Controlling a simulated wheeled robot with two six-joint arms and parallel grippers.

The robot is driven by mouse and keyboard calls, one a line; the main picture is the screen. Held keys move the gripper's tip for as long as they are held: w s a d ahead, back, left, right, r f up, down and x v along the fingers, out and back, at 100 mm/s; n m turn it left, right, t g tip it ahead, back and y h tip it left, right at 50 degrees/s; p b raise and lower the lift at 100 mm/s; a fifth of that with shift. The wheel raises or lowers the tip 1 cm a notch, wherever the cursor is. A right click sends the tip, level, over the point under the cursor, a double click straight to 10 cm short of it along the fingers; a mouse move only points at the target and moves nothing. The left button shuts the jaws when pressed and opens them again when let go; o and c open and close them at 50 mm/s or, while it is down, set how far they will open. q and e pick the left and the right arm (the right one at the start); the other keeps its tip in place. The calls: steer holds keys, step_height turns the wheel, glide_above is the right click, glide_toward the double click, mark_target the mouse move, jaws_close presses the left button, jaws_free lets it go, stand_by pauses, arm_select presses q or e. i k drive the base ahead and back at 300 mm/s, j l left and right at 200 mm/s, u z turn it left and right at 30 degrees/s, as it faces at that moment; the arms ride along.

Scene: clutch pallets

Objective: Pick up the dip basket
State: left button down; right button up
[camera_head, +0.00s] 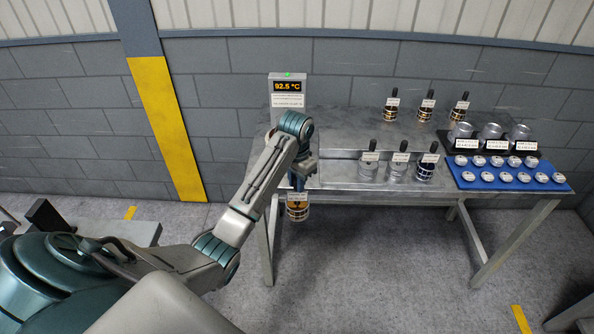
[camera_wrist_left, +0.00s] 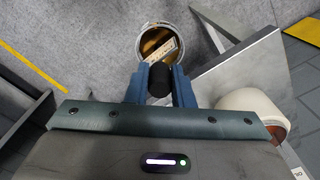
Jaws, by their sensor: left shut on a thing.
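My left gripper (camera_head: 298,180) is shut on the black handle of a dip basket (camera_head: 297,211). The basket is a small round wire-like holder with amber or brass-coloured contents and a white label. It hangs below the gripper, beside the left end of the metal table, clear of the tabletop. In the left wrist view the blue fingers (camera_wrist_left: 160,86) grip the black knob, and the round basket (camera_wrist_left: 145,42) shows beyond with its label inside the rim. My right gripper is not in view.
The metal table (camera_head: 335,176) has a raised back shelf. Several similar black-handled holders stand in two rows (camera_head: 398,171) (camera_head: 426,111). At right are grey cans (camera_head: 491,132) and a blue tray (camera_head: 511,182) of small round tins. A display (camera_head: 288,87) reads 92.5 °C.

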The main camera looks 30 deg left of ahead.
mark_target(368, 168)
steer(key=i, duration=0.95)
